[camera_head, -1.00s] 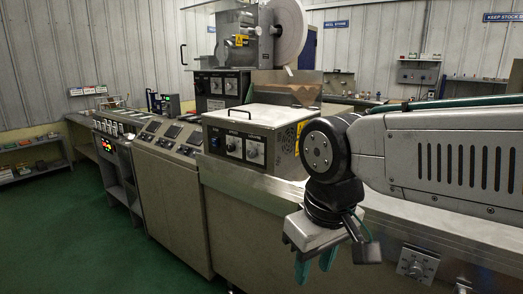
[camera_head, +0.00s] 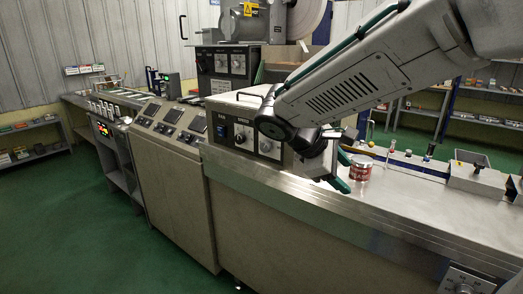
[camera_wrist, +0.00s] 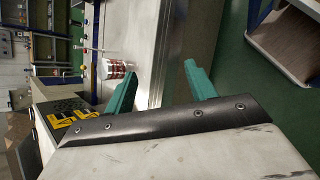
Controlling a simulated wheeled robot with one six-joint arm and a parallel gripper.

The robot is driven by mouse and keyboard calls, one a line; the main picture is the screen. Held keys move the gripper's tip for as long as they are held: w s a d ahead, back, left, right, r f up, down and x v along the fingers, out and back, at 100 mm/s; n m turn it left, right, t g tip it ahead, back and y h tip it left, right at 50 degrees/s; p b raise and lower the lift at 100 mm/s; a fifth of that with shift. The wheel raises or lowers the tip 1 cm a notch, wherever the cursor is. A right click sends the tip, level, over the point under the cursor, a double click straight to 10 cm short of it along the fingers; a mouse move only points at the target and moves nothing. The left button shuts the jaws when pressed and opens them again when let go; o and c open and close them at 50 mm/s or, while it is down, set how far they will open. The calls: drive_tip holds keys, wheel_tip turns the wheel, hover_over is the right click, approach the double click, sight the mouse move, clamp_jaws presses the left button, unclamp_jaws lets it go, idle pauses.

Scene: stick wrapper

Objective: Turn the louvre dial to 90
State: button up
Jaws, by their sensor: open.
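My gripper (camera_head: 342,172) is open and empty, its teal fingers above the steel counter's front edge in the head view. The wrist view shows both fingers apart (camera_wrist: 160,73). A dial on a light plate (camera_head: 465,288) sits low on the counter's front at the bottom right of the head view, partly cut off. It is well to the right of and below my gripper. Its label and pointer setting cannot be read. Two more knobs, (camera_head: 240,138) and (camera_head: 265,146), are on the box behind my gripper. I cannot tell which dial is the louvre dial.
A red and white can (camera_head: 361,170) stands on the counter just right of my fingers; it also shows in the wrist view (camera_wrist: 115,69). Small fittings (camera_head: 428,152) line the counter's back.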

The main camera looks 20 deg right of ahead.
drive_tip(key=w+a+f+n+t+h, duration=0.1)
drive_tip(key=w+a+n+t+h, duration=0.15)
drive_tip(key=w, duration=0.45)
drive_tip(key=w+a+f+n+t+h, duration=0.1)
drive_tip(key=w+a+n+h, duration=0.2)
drive_tip(key=w, duration=0.4)
drive_tip(key=n+t, duration=0.7)
drive_tip(key=n, duration=0.2)
approach(264, 148)
drive_tip(key=x, duration=0.8)
drive_tip(key=shift+w, duration=0.2)
drive_tip(key=c, duration=1)
